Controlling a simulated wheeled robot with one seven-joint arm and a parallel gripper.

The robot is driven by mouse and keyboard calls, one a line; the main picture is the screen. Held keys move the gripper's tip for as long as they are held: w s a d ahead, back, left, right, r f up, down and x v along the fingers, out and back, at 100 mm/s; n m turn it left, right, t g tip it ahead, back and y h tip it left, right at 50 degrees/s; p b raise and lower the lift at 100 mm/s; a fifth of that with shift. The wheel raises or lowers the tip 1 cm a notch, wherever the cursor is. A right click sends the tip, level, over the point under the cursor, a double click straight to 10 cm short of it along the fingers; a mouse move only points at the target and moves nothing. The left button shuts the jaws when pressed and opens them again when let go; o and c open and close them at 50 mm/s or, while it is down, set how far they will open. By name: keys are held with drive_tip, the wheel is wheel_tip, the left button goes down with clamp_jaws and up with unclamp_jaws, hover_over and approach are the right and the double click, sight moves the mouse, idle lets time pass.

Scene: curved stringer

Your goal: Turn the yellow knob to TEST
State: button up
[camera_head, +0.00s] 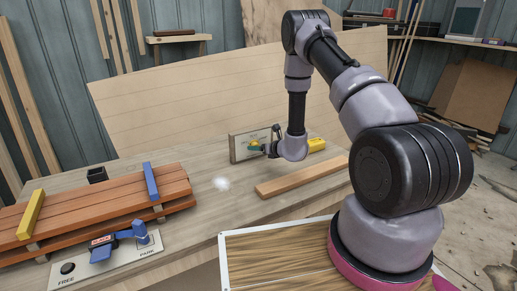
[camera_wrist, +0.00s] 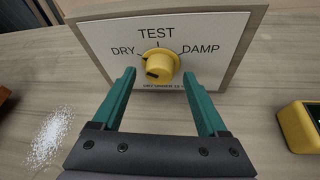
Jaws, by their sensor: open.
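The yellow knob (camera_wrist: 160,64) sits on a white panel (camera_wrist: 95,35) lettered DRY at left, TEST above and DAMP at right. A dark mark shows on the lower left of the knob's face. I cannot tell for sure which word the knob points to. My gripper (camera_wrist: 159,76) is open, with one teal finger on each side of the knob and a visible gap to it. In the head view my gripper (camera_head: 268,148) is close in front of the upright panel (camera_head: 237,149), and it partly hides the knob.
A yellow device (camera_wrist: 300,126) lies right of my gripper. White powder (camera_head: 221,183) and a wooden strip (camera_head: 302,177) lie on the bench. Clamped orange boards (camera_head: 110,198) and a FREE/PARK lever plate (camera_head: 105,265) are at left.

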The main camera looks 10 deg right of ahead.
drive_tip(key=shift+w+a, duration=0.1)
drive_tip(key=shift+w, duration=0.05)
drive_tip(key=shift+c, duration=0.3)
clamp_jaws()
drive_tip(key=shift+f+m+y, duration=0.1)
drive_tip(key=shift+m+y, duration=0.5)
drive_tip(key=shift+m, duration=0.2)
drive_tip(key=m+y, duration=0.2)
drive_tip(key=shift+d+f+m, duration=0.1)
drive_tip(key=shift+d+m, duration=0.1)
drive_tip(key=shift+m, duration=0.1)
drive_tip(key=m+y, duration=0.2)
drive_tip(key=m, duration=0.2)
drive_tip(key=shift+f+t, duration=0.1)
drive_tip(key=shift+t, duration=0.3)
drive_tip(key=shift+m, duration=0.3)
